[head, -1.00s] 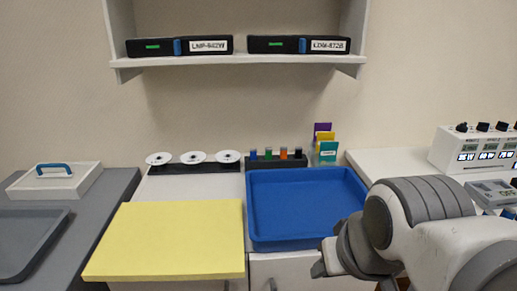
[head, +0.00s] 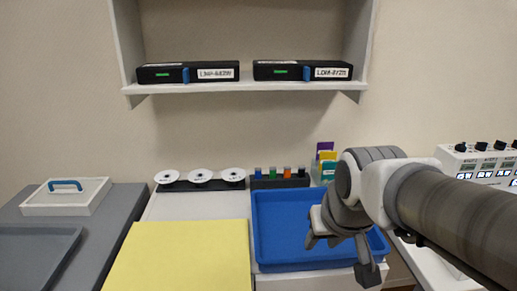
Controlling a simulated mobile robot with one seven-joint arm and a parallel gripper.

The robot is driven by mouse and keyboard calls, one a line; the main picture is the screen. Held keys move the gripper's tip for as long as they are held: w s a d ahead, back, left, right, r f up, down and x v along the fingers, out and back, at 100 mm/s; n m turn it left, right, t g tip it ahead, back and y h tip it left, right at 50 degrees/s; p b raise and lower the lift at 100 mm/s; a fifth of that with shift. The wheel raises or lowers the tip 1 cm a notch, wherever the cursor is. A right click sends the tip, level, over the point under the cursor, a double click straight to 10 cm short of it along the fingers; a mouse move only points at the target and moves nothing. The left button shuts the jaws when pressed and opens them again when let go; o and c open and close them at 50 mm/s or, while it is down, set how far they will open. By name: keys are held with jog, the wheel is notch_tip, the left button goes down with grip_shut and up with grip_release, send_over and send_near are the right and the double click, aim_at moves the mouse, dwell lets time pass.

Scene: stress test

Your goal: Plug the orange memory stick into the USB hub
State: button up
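A small orange stick (head: 287,172), which looks like the memory stick, stands upright in a black holder (head: 265,184) behind the blue tray. Blue, green and dark sticks stand in the same holder. I cannot make out which thing is the USB hub; two black boxes with green marks and white labels sit on the wall shelf, one at left (head: 160,75) and one at right (head: 275,71). My gripper (head: 341,258) hangs over the right part of the blue tray, in front of and right of the orange stick. Its fingers look spread, with nothing seen between them.
The blue tray (head: 262,231) looks empty. A yellow board (head: 180,260) lies left of it. Several white discs (head: 200,176) line the back. Coloured cards (head: 327,155) stand beside the holder. A lidded white box (head: 70,198) is at left, a white instrument (head: 462,159) at right.

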jog(key=w+g+p, duration=0.1)
jog(key=w+p, duration=1.7)
jog(key=w, duration=0.1)
jog(key=shift+a, duration=0.15)
jog(key=shift+w, duration=0.2)
jog(key=p, duration=0.1)
send_over(288, 168)
jog(key=s, duration=0.3)
jog(key=shift+w, duration=0.1)
jog(key=shift+w, duration=0.1)
jog(key=shift+w, duration=0.3)
jog(key=x, duration=0.5)
